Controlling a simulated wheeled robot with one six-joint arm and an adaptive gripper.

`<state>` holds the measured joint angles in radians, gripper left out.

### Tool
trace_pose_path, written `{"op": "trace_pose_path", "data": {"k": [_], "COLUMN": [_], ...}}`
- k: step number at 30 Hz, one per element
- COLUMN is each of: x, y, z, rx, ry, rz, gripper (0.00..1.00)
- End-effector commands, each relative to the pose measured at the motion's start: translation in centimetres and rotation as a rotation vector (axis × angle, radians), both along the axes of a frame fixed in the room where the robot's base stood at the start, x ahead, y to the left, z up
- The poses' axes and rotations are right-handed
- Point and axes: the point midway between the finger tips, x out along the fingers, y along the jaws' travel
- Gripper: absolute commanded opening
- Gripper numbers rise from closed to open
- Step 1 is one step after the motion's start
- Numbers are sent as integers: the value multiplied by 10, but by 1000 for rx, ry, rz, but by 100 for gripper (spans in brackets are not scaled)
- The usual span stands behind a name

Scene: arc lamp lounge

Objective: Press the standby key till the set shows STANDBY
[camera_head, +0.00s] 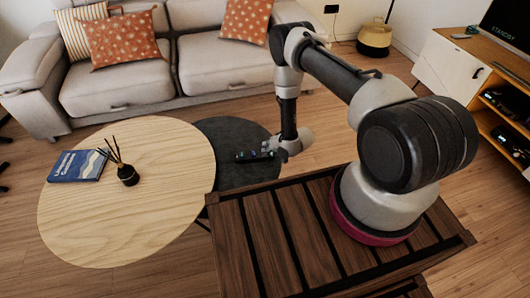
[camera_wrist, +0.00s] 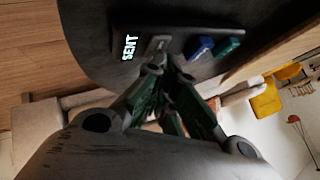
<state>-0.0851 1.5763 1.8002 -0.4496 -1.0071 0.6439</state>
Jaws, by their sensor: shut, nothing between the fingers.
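The set (camera_head: 508,22) at the upper right of the head view has a dark screen that reads STANDBY. A small dark control panel with a row of keys lies on the dark round table (camera_head: 228,133). In the wrist view its display (camera_wrist: 130,47) reads SENT, beside a grey key (camera_wrist: 158,44), a blue key (camera_wrist: 198,47) and a green key (camera_wrist: 229,47). No standby label is legible on the keys. My gripper (camera_wrist: 168,63) is shut and empty, its tips close to the grey key. I cannot tell whether they touch it.
An oval wooden table (camera_head: 110,200) stands left of the dark table, bearing a blue book (camera_head: 77,166) and a black reed diffuser (camera_head: 128,174). A sofa (camera_head: 120,85) with cushions runs along the back. A media cabinet (camera_head: 450,65) stands at the right.

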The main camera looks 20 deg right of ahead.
Motion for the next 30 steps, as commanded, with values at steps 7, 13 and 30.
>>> {"op": "trace_pose_path", "data": {"k": [7, 13, 30], "x": [0, 0, 0], "y": [0, 0, 0], "z": [-2, -1, 23], "rx": [0, 0, 0], "ry": [0, 0, 0], "rz": [0, 0, 0], "gripper": [0, 0, 0]}}
